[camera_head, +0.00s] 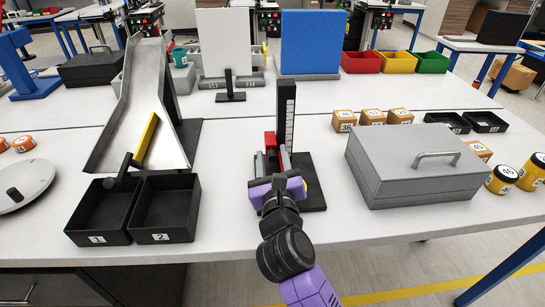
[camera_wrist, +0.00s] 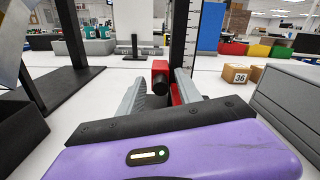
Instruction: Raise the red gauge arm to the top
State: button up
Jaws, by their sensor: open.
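The gauge is a black upright post (camera_head: 286,108) with a pale scale strip, on a black base (camera_head: 312,188). Its red arm (camera_head: 270,141) is low on the post and points toward me. In the wrist view the red arm (camera_wrist: 160,76) has a dark end and shows between the two grey fingers, with more red beside the right finger. The post (camera_wrist: 187,45) rises behind it. My gripper (camera_head: 272,160) is open at the red arm, fingers on either side; it also shows in the wrist view (camera_wrist: 162,88). I cannot tell whether the fingers touch the arm.
A grey box (camera_head: 405,190) with a handle stands close on the right. Black bins (camera_head: 100,212) and a metal chute (camera_head: 140,110) are on the left. Numbered wooden blocks (camera_head: 343,121) lie behind right. A small stand (camera_head: 230,96) and a blue panel (camera_head: 309,42) are behind.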

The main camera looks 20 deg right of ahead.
jog(key=shift+c, duration=0.4)
grip_shut()
dwell(1.1)
